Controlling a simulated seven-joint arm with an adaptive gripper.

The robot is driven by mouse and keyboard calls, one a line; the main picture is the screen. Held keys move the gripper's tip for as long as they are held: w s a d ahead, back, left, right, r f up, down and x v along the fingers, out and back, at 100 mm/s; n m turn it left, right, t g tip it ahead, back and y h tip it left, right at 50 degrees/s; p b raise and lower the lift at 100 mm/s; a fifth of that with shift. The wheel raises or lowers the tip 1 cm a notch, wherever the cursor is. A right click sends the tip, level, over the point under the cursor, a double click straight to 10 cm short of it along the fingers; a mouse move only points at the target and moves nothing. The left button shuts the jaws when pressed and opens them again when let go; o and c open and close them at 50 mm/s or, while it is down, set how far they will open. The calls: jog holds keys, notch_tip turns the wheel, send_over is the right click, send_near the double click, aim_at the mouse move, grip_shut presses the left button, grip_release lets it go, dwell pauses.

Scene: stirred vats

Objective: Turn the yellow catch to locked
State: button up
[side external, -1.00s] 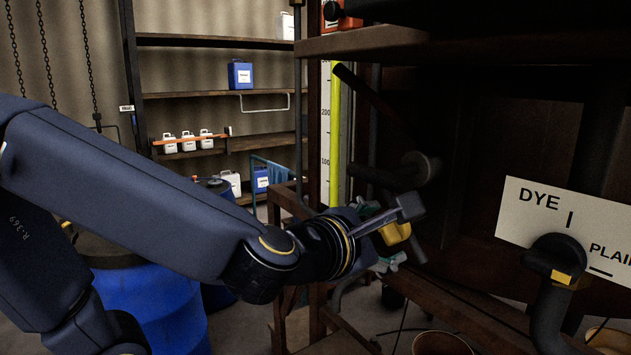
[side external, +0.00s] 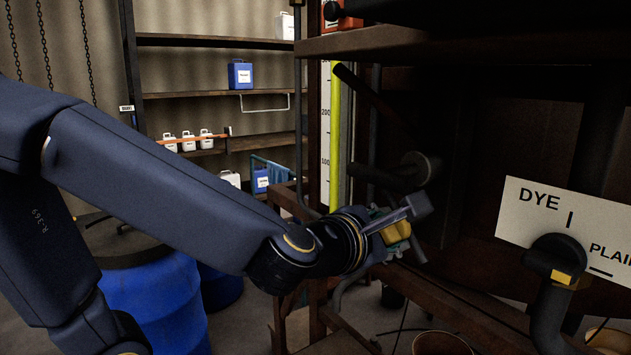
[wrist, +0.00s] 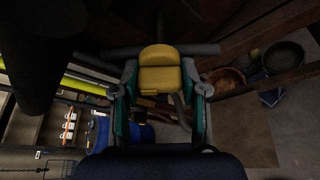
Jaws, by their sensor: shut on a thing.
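The yellow catch (side external: 397,232) is a small block in front of the rusty frame, partly covered by my gripper in the side view. In the wrist view the yellow catch (wrist: 160,72) sits between my two fingers, against a dark crossbar (wrist: 165,50). My gripper (wrist: 163,88) has grey and teal fingers, one on each side of it, and is shut on it. My gripper (side external: 395,237) comes in from the left in the side view. I see no locked marking for the catch.
A white sign (side external: 536,211) reading DYE and PLAIN stands right, by a dark pipe with another yellow piece (side external: 562,277). A dark round-ended bar (side external: 425,168) juts out above my gripper. A rusty beam (side external: 470,305) runs below. Blue drums (side external: 155,300) stand left.

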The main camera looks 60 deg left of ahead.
jog(key=shift+c, duration=1)
jog(key=m+t+y, duration=0.1)
jog(key=m, duration=0.2)
jog(key=shift+d+f+m, duration=0.1)
jog(key=shift+m, duration=0.2)
jog(key=shift+m+t+y, duration=0.6)
jog(key=shift+m+t, duration=0.1)
jog(key=shift+m, duration=1.1)
jog(key=o, duration=1.2)
jog(key=shift+c, duration=0.2)
